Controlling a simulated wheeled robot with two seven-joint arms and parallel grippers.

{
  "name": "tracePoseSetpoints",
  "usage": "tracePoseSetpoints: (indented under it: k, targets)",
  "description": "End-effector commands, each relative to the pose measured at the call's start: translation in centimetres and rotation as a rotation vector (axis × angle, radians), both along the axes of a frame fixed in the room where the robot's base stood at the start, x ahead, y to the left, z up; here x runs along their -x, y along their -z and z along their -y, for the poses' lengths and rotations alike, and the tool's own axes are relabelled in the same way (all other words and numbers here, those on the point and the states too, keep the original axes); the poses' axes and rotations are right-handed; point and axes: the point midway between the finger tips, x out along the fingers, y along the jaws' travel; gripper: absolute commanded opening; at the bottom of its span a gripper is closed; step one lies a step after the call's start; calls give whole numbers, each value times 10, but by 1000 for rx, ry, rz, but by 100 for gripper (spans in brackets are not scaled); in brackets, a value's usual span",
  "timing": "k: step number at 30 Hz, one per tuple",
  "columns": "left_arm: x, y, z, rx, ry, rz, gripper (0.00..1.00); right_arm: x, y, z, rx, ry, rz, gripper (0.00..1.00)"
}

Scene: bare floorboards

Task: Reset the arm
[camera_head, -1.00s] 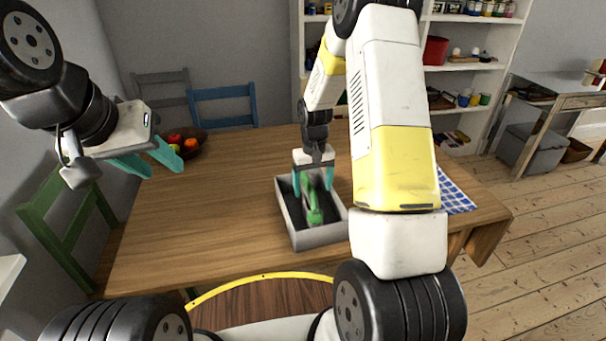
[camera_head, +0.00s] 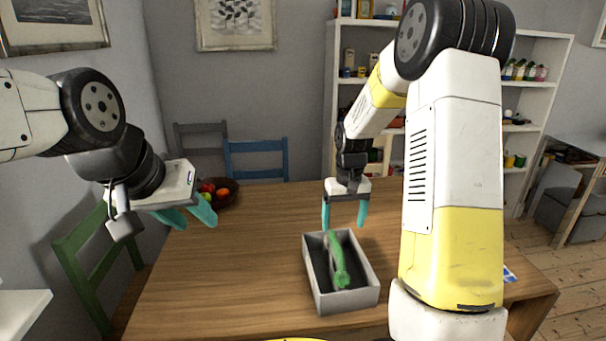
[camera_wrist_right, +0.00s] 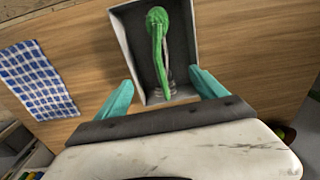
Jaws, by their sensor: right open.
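My right gripper (camera_head: 343,214) is open and empty above the far end of a grey open box on the wooden table. Its teal fingers also show apart in the right wrist view (camera_wrist_right: 160,92). The grey box (camera_head: 349,302) holds a green long-handled object (camera_head: 338,262), lying lengthwise inside it; its exact kind is hard to tell. The box also shows in the right wrist view (camera_wrist_right: 130,40). My left gripper (camera_head: 192,216) hangs over the table's left side, its teal fingers apart with nothing between them.
A bowl of fruit (camera_head: 228,196) stands at the table's far left. A blue and white checked cloth (camera_wrist_right: 38,80) lies on the table beside the box. Chairs stand behind and left of the table (camera_head: 220,280).

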Motion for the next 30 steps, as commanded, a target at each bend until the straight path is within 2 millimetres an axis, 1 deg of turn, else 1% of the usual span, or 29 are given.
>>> tracePoseSetpoints:
  k: [1,2,3,5,6,8,9,11,12,14,15,18,22,25,27,30]
  targets:
    - [0,0,0,0,0,0,40,9,-24,-1,-10,4,34,81]
    - [0,0,0,0,0,0,40,15,-37,-2,-17,6,54,81]
    - [0,0,0,0,0,0,40,24,-55,-3,-26,10,79,81]
    - [0,0,0,0,0,0,40,40,-79,-6,-42,15,117,81]
    - [0,0,0,0,0,0,40,52,-93,-7,-51,17,142,81]
    - [0,0,0,0,0,0,40,70,-114,-9,-67,21,180,81]
    - [0,0,0,0,0,0,40,82,-126,-11,-77,23,205,81]
    - [0,0,0,0,0,0,40,101,-143,-13,-91,25,243,81]
    - [0,0,0,0,0,0,40,115,-152,-14,-101,27,268,81]
    - [0,0,0,0,0,0,40,135,-165,-17,-116,29,305,81]
    - [0,0,0,0,0,0,40,149,-172,-18,-125,29,329,81]
    - [0,0,0,0,0,0,40,180,-185,-22,-148,30,388,81]
    - [0,0,0,0,0,0,40,212,-192,-26,-171,30,445,81]
    - [0,0,0,0,0,0,40,227,-193,-28,-181,30,474,81]
    - [0,0,0,0,0,0,40,232,-194,-29,-185,30,485,81]
    - [0,0,0,0,0,0,40,235,-193,-29,-188,29,490,81]
